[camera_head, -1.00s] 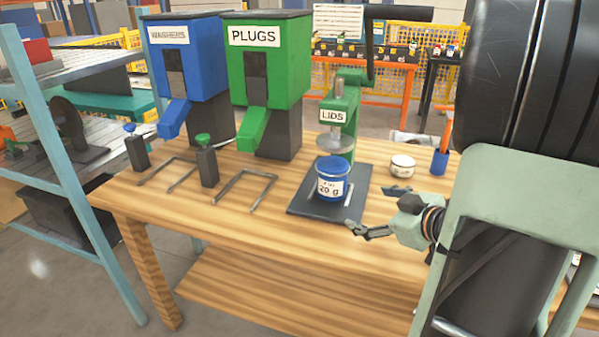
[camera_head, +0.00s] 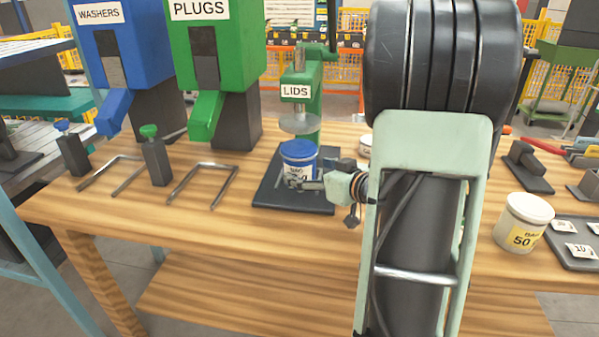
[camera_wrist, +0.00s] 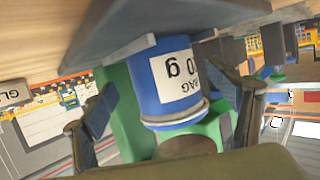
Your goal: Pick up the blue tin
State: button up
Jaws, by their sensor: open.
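The blue tin (camera_head: 298,158) has a blue lid and a white label. It stands upright on the dark base plate (camera_head: 265,193) of the green lid press (camera_head: 310,100), under the round press head. My gripper (camera_head: 318,186) reaches in from the right, close to the tin. In the wrist view the tin (camera_wrist: 172,85) appears upside down between the two fingers of my gripper (camera_wrist: 170,105). The fingers are spread, with a visible gap on each side of the tin. Part of the tin's lower front is hidden by a finger in the head view.
Green plugs dispenser (camera_head: 215,50) and blue washers dispenser (camera_head: 125,50) stand to the left, with metal brackets (camera_head: 205,180) before them. A white tin (camera_head: 523,222) and a grey tray (camera_head: 570,243) are at the right. The table's front left is clear.

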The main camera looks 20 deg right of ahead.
jog(key=b+x, duration=0.1)
jog(key=x, duration=0.3)
jog(key=shift+a+f, duration=0.15)
jog(key=shift+a, duration=0.1)
jog(key=c, duration=1.3)
jog(key=shift+c, duration=0.6)
jog(key=shift+r, duration=0.25)
